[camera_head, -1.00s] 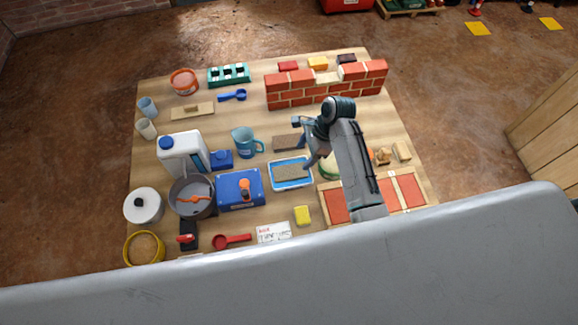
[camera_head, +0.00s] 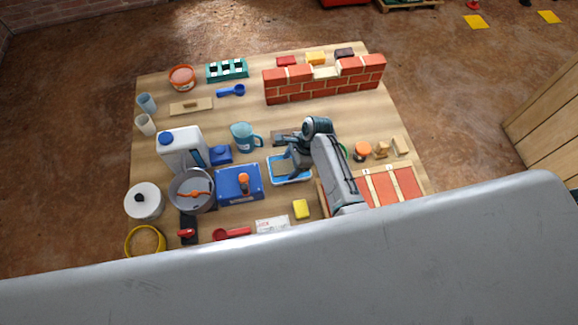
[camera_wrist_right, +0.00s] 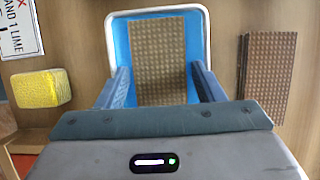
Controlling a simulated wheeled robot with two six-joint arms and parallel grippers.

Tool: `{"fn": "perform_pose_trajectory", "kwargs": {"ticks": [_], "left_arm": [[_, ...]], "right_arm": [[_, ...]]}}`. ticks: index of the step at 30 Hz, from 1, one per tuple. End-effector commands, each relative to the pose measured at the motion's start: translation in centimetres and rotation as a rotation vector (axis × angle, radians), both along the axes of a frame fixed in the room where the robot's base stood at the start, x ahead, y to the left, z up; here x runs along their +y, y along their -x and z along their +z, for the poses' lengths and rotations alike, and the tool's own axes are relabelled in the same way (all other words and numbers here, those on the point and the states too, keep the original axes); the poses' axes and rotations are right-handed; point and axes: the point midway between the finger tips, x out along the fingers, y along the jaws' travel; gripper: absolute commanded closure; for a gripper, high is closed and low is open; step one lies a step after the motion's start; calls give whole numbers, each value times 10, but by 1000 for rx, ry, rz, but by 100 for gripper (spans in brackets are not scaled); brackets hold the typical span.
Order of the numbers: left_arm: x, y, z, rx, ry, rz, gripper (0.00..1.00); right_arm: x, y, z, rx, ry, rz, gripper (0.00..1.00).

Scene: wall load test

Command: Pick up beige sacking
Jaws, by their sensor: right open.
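A beige-brown rectangle of coarse woven sacking (camera_wrist_right: 159,50) lies in a blue tray with a white rim (camera_wrist_right: 204,28). In the head view the sacking (camera_head: 279,172) is partly covered by my right arm, and the tray (camera_head: 290,181) shows around it. My right gripper (camera_wrist_right: 162,78) is open, its two blue fingers on either side of the sacking's near end, with nothing held. I cannot tell how high above the tray it is. It also shows over the tray in the head view (camera_head: 290,158). My left gripper is not in view.
A darker brown woven piece (camera_wrist_right: 268,77) lies right of the tray. A yellow sponge (camera_wrist_right: 41,88) and a printed card (camera_wrist_right: 20,28) lie to its left. A blue box (camera_head: 239,184), a blue jug (camera_head: 243,135) and a brick wall (camera_head: 325,86) stand around it on the crowded table.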

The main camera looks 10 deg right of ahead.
Motion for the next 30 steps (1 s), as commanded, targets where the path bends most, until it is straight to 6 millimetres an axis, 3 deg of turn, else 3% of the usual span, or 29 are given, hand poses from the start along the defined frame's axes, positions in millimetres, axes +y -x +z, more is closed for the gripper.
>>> {"fn": "perform_pose_trajectory", "kwargs": {"ticks": [1, 6, 8, 17, 30], "left_arm": [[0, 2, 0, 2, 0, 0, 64], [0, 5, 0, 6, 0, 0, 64], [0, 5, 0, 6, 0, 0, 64], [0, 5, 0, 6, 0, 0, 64], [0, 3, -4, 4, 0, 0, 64]], "right_arm": [[0, 0, 0, 0, 0, 0, 42], [0, 0, 0, 0, 0, 0, 72], [0, 0, 0, 0, 0, 0, 76], [0, -1, 11, -2, -1, -1, 76], [0, -1, 90, -2, -1, -1, 76]]}}
